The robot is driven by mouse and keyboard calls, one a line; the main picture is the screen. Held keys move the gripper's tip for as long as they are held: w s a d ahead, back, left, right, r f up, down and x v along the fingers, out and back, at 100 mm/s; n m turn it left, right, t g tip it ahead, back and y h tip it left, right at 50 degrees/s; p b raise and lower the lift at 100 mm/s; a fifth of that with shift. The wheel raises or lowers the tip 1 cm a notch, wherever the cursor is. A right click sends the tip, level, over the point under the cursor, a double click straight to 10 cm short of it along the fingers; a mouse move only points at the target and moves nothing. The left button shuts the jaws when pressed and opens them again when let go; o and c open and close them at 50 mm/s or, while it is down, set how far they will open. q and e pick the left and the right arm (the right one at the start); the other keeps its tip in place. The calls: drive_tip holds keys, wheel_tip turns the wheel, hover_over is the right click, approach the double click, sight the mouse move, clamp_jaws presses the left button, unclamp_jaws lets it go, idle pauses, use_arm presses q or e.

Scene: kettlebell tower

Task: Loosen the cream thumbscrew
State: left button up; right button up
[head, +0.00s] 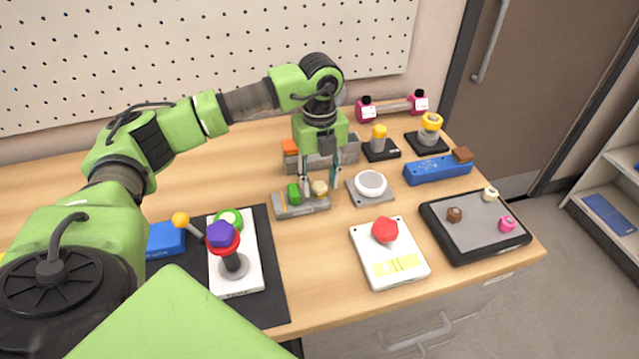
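A cream thumbscrew (319,187) stands at the right end of a small grey block (300,208) in the middle of the table. A green knob (293,192) stands beside it on the same block. My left gripper (320,185) points down over this block. Its two fingers are apart, one to each side of the cream thumbscrew as seen from here. I cannot tell whether either finger touches it. My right gripper is not in view.
A white round dial (370,184) on a grey plate is just right of the gripper. A grey block with an orange knob (289,147) is behind. A black-rimmed tray (470,254) holds small brown, pink and cream pieces. A white plate with a red knob (385,230) is in front.

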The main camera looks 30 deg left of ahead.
sight(320, 185)
use_arm(q)
drive_tip(key=shift+r+p, duration=2.15)
drive_tip(key=shift+r, duration=1)
drive_tip(key=shift+f, duration=0.1)
